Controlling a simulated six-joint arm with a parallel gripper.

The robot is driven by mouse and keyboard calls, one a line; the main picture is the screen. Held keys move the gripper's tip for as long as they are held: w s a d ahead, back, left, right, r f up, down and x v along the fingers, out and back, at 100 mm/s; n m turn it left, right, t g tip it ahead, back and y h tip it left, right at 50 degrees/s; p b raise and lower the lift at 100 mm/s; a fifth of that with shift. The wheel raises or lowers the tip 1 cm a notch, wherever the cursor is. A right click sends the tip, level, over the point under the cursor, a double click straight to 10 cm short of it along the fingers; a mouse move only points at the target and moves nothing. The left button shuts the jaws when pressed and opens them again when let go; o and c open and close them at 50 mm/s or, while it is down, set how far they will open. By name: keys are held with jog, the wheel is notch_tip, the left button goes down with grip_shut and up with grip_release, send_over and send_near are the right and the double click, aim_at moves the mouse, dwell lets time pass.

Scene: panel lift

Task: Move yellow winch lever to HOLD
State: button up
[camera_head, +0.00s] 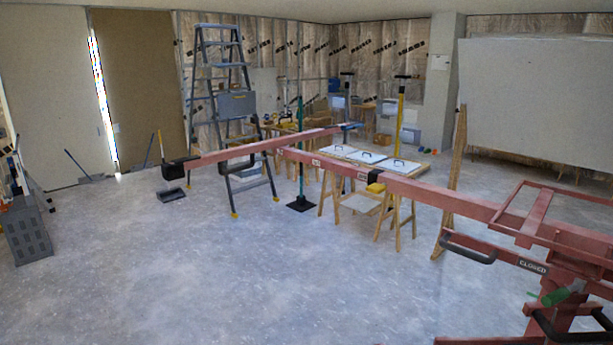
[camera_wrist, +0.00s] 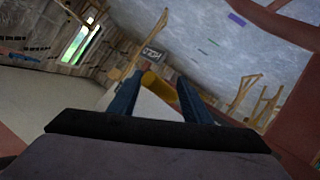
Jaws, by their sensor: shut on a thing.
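In the wrist view my gripper (camera_wrist: 155,92) has its two blue fingers on either side of the yellow winch lever (camera_wrist: 157,83), shut on it. Only a short rounded yellow length shows between the fingers; the rest of the lever is hidden. A dark label with pale letters (camera_wrist: 152,54) lies just beyond the lever; its letters are too small to read surely.
The red panel lift (camera_head: 540,225) fills the right of the head view, with a CLOSED label (camera_head: 533,265) and a green grip (camera_head: 563,294). Sawhorses with white panels (camera_head: 368,157) stand mid-room. A stepladder (camera_head: 229,105) stands behind.

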jog(key=shift+w+d+f+b, duration=0.1)
jog(key=shift+w+f+b, duration=0.05)
jog(key=shift+f+b, duration=0.35)
jog(key=shift+c, duration=1)
jog(key=shift+f+b, duration=0.85)
jog(key=shift+b, duration=0.05)
jog(key=shift+c, duration=0.6)
jog(key=shift+f, duration=0.2)
jog(key=shift+c, duration=0.2)
jog(key=shift+f, duration=0.1)
jog(key=o, duration=0.9)
